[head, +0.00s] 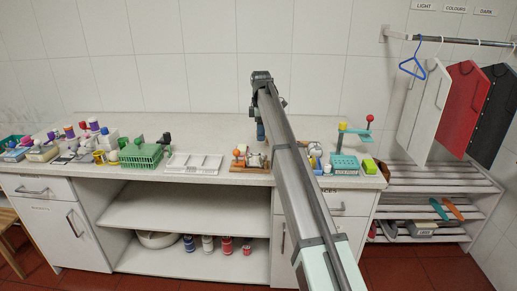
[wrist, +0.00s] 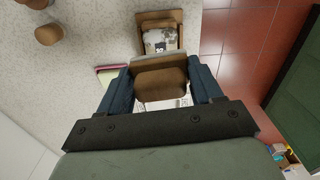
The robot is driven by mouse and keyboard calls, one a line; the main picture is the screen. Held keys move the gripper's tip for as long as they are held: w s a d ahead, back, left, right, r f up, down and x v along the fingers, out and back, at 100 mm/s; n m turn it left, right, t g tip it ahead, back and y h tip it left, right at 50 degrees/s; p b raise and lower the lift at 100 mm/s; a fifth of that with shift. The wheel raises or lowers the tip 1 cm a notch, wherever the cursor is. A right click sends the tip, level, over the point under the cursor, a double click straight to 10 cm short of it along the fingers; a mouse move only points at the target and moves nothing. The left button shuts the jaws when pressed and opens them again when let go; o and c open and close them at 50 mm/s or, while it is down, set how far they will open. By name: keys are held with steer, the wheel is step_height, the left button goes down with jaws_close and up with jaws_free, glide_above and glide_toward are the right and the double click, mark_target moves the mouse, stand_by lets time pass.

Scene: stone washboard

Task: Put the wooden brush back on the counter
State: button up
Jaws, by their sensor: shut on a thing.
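The wooden brush (wrist: 162,80) shows in the wrist view as a brown block between the two blue fingers of my gripper (wrist: 160,92). My gripper is shut on it. In the head view my gripper (head: 261,130) is over the counter (head: 215,133), with a blue finger showing. My arm hides most of the gripper there, and I cannot make out the brush. The speckled counter top (wrist: 75,75) fills the left of the wrist view. I cannot tell how high the brush is above it.
A wooden tray with a patterned block (wrist: 160,40) lies just beyond the brush. A white tray (head: 195,163) and green basket (head: 141,155) stand left of my arm, a teal stand (head: 345,163) right. The counter's back is mostly clear. Red floor (wrist: 238,45) shows past its edge.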

steer(key=w+d+f+m, duration=0.1)
steer(key=w+d+f, duration=0.3)
steer(key=w, duration=0.5)
glide_above(270, 157)
step_height(270, 157, down, 6)
steer(key=shift+w+r, duration=0.1)
steer(key=shift+r, duration=0.05)
steer(key=shift+f, duration=2.1)
steer(key=shift+f, duration=0.15)
steer(key=o, duration=0.8)
step_height(270, 157, up, 12)
steer(key=shift+r, duration=0.15)
